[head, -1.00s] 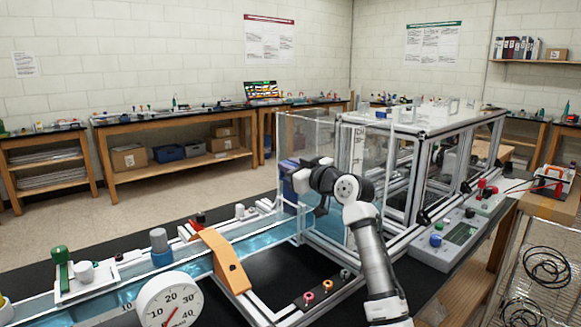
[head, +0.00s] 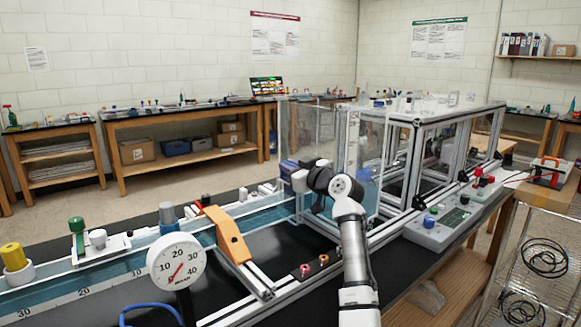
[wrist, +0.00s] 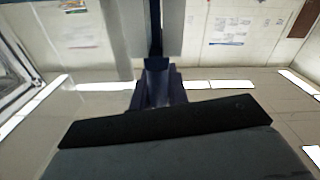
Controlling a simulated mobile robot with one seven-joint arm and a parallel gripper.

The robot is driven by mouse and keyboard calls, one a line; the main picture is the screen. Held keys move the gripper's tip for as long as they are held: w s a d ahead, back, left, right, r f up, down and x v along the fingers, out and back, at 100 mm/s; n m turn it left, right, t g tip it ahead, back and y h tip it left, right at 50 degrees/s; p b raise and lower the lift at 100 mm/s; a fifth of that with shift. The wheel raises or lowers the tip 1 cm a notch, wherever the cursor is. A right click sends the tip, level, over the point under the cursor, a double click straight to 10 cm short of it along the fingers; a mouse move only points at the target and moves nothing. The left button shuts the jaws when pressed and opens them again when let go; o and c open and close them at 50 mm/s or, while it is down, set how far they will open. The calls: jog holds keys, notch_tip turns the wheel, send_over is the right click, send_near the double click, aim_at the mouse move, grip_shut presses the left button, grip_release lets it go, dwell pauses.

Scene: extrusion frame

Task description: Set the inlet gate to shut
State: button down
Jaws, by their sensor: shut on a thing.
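My gripper (head: 299,180) is at the near left end of the clear-walled tank (head: 345,150), where the water channel (head: 265,215) meets it. A dark blue part (head: 289,166), which looks like the inlet gate, shows beside and just behind the gripper. In the wrist view, my gripper's two grey fingers (wrist: 154,30) are close together on the dark blue part (wrist: 157,85), with a narrow dark strip between them. My gripper hides much of the part in the head view, so its exact height in the channel is hard to tell.
A round dial gauge (head: 176,262) and an orange arch (head: 227,235) stand along the channel at front left. A control box (head: 444,226) sits right of my arm. The aluminium frame (head: 412,165) rises close behind my arm. Small knobs (head: 314,263) lie in front.

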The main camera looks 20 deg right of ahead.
jog(key=shift+d+f, duration=0.2)
jog(key=shift+f, duration=0.1)
jog(key=c, duration=1.5)
grip_release()
jog(key=shift+o, duration=0.5)
jog(key=shift+a+r, duration=0.1)
jog(key=b+v, duration=0.3)
jog(key=v, duration=1.1)
jog(key=shift+b, duration=0.35)
